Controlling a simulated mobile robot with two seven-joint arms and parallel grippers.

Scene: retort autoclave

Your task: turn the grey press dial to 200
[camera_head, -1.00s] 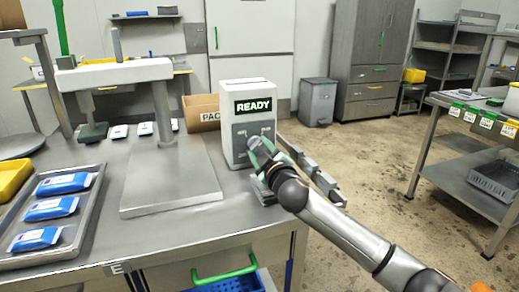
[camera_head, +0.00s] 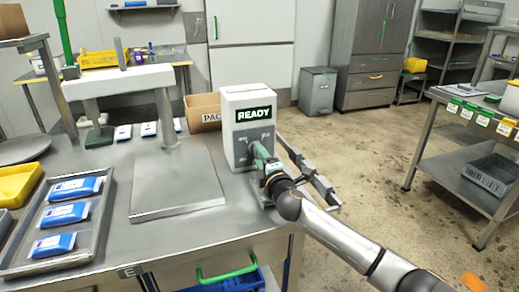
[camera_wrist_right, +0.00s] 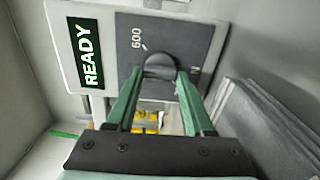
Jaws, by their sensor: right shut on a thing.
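The white press control box (camera_head: 233,106) stands on the steel table with a lit READY sign (camera_head: 254,114). Its dark dial panel (camera_wrist_right: 196,38) faces my right gripper. The round grey dial (camera_wrist_right: 160,67) sits between the green fingertips in the right wrist view, with the mark 600 beside it; another mark is mostly hidden by a finger. My right gripper (camera_wrist_right: 159,80) is shut on the dial. In the head view, my right gripper (camera_head: 260,153) covers most of the dial, and I cannot read its setting. My left gripper is out of view.
The press plate (camera_head: 178,190) lies left of the box, under a white frame (camera_head: 120,80). A tray (camera_head: 17,257) with blue packs lies at the left. A cardboard box (camera_head: 203,112) stands behind. Floor to the right is open before a steel rack (camera_head: 470,165).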

